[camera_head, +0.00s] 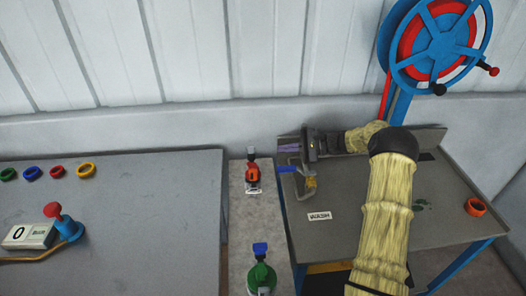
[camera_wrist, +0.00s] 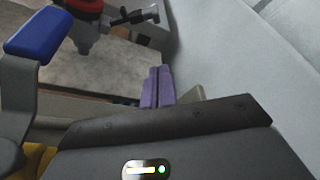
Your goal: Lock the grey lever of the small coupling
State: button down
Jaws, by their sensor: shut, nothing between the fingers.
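My gripper (camera_head: 292,147) is at the back left corner of the right-hand table, pointing left, with its purple fingers together and nothing between them. The fingers also show in the wrist view (camera_wrist: 157,88). Just in front of it at the table's left edge is a grey lever with a blue grip (camera_head: 287,169) and a yellow part (camera_head: 311,182). The blue grip is close at the upper left in the wrist view (camera_wrist: 40,32), apart from the fingers. A red fitting (camera_head: 253,174) stands left of the table, beyond my fingertips. I cannot tell which part is the small coupling's grey lever.
A green fitting with a blue top (camera_head: 262,276) stands nearer in the gap between the tables. The left table (camera_head: 150,215) bears coloured rings and a red-knobbed lever (camera_head: 66,226). A blue handwheel (camera_head: 437,40) rises behind the right table. The wall is close behind my gripper.

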aim_at(251, 155)
jog(key=p+x, duration=0.1)
jog(key=x, duration=0.8)
jog(key=shift+a+f, duration=0.1)
jog(key=shift+a, duration=0.3)
jog(key=s+r, duration=0.1)
jog(key=s+r+p, duration=0.1)
jog(key=r, duration=0.1)
jog(key=shift+s+a, duration=0.1)
jog(key=shift+s, duration=0.2)
jog(key=shift+r, duration=0.15)
